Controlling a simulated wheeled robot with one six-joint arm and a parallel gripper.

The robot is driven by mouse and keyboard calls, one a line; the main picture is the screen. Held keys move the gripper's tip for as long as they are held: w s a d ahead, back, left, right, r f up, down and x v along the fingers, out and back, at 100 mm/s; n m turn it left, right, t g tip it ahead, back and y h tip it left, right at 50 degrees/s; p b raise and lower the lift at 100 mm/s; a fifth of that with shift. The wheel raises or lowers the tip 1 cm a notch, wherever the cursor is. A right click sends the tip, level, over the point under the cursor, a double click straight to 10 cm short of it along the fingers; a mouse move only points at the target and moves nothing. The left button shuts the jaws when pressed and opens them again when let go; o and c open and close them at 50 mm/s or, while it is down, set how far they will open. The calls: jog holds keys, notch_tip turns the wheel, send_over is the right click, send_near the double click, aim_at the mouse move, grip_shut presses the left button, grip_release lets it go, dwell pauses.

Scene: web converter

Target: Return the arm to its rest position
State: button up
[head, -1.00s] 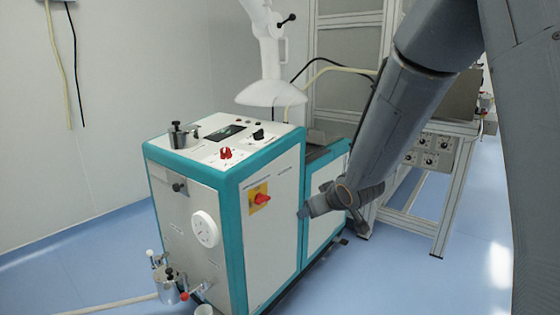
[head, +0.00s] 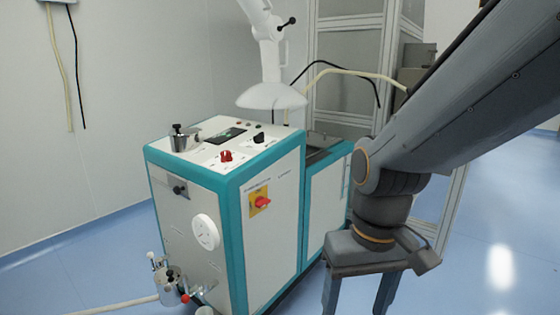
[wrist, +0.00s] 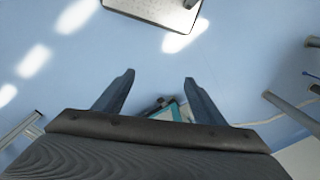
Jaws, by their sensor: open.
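My arm (head: 470,110) comes in from the upper right of the head view and bends down at the wrist. My gripper (head: 357,300) points down at the floor, to the right of the teal and white machine (head: 275,225) and apart from it. Its fingers run off the bottom edge there. In the wrist view my gripper (wrist: 158,85) shows two fingers spread wide with nothing between them but blue floor and, farther off, a bit of teal.
The machine has a red rotary switch (head: 262,202) and a gauge (head: 205,232). A white extraction hood (head: 271,96) hangs behind it. A metal frame (head: 350,60) stands behind my arm. Blue floor (head: 500,220) is clear at the right.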

jog(key=d+r+m+p, duration=0.2)
jog(key=d+r+p, duration=0.4)
jog(key=p, duration=0.6)
jog(key=shift+d+r+h, duration=0.25)
jog(key=shift+d+h, duration=0.05)
jog(key=shift+d, duration=0.2)
jog(key=shift+s, duration=0.1)
